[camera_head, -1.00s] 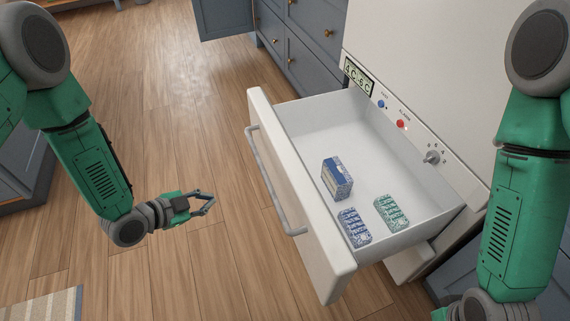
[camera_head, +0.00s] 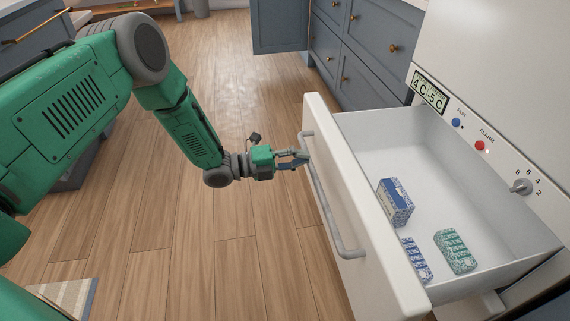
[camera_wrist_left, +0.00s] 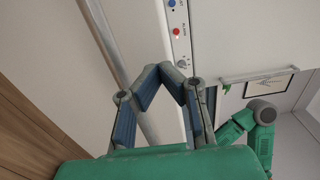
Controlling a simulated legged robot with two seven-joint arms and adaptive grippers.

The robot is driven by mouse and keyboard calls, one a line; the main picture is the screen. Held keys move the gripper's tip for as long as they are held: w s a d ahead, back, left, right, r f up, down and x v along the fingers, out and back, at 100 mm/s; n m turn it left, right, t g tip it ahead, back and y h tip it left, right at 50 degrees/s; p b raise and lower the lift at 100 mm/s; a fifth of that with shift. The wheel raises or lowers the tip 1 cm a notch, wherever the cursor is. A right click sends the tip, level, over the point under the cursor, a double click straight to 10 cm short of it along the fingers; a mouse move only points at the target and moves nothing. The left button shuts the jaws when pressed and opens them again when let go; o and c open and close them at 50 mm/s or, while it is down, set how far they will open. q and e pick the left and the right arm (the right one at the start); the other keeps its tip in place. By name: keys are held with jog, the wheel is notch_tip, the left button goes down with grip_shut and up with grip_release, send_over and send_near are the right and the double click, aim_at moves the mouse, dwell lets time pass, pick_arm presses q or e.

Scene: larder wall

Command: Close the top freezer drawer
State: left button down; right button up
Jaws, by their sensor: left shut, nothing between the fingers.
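The white top freezer drawer (camera_head: 365,215) stands pulled out from the freezer in the head view, with a grey bar handle (camera_head: 325,195) along its front. Inside lie a blue-and-white box (camera_head: 395,202), a blue patterned pack (camera_head: 416,260) and a green patterned pack (camera_head: 455,251). My left gripper (camera_head: 304,157) is shut and empty, at the drawer front near the far end of the handle; I cannot tell whether it touches. My right gripper is not in view.
The freezer panel carries a display (camera_head: 430,92), a blue button (camera_head: 456,122), a red button (camera_head: 479,145) and a dial (camera_head: 521,186). Blue-grey cabinets (camera_head: 365,50) stand behind. The wooden floor (camera_head: 220,90) left of the drawer is clear, apart from a rug corner (camera_head: 65,295).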

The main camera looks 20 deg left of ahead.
aim_at(330, 154)
pick_arm(q)
jog(key=b+x, duration=0.1)
jog(key=x, duration=0.4)
jog(key=shift+s+d, duration=0.15)
jog(key=shift+d, duration=0.05)
jog(key=shift+d+r, duration=0.1)
jog(key=shift+d, duration=0.15)
jog(key=shift+a, duration=0.35)
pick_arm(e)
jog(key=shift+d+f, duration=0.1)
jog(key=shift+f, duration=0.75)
